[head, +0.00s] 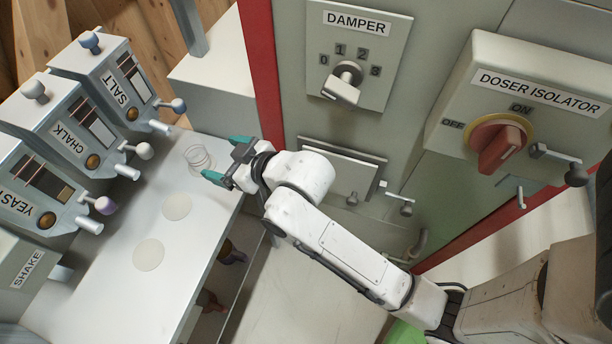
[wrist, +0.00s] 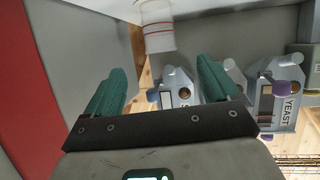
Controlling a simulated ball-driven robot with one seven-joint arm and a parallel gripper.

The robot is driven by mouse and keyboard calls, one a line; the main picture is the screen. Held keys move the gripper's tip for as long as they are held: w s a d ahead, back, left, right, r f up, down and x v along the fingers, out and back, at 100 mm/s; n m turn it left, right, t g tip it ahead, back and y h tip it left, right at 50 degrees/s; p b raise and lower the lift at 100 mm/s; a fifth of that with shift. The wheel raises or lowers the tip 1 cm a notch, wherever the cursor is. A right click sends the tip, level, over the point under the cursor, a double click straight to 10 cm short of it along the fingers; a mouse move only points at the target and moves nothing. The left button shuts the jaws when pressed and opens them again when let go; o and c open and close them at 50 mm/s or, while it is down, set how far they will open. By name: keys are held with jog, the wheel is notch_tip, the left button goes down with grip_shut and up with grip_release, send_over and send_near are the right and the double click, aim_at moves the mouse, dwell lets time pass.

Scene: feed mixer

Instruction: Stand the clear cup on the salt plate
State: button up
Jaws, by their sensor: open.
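The clear cup (head: 197,157) stands upright on the white shelf, in front of the dispenser marked SALT (head: 120,86). It has thin stripes, which show red in the wrist view (wrist: 159,30). I see no separate salt plate in the head view; whether one lies under the cup, I cannot tell. My gripper (head: 227,158) is open and empty, its teal fingers pointing at the cup from the right. The cup lies just beyond the fingertips and seems apart from them. In the wrist view my gripper (wrist: 161,72) has the cup ahead, roughly centred between the fingers.
Two pale round plates (head: 177,207) (head: 149,254) lie bare on the shelf (head: 110,290), near the CHALK (head: 75,125) and YEAST (head: 40,188) dispensers. Dispenser levers jut over its left side. The machine cabinet with the damper knob (head: 343,82) and red isolator switch (head: 499,147) stands right.

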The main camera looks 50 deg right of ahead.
jog(key=s+d+f+g, duration=0.2)
jog(key=s+f+g, duration=0.2)
jog(key=s, duration=0.5)
jog(key=s+d+f+m+g+h, duration=0.1)
jog(key=s+d+f+g, duration=0.1)
jog(key=s, duration=0.7)
jog(key=s+d+f+m+g+h, duration=0.1)
jog(key=s+d+f+g, duration=0.1)
jog(key=s+f+g, duration=0.3)
jog(key=s+g, duration=0.1)
jog(key=s, duration=0.3)
jog(key=shift+s+d+f, duration=0.15)
jog(key=shift+s+f, duration=0.1)
jog(key=shift+f, duration=0.05)
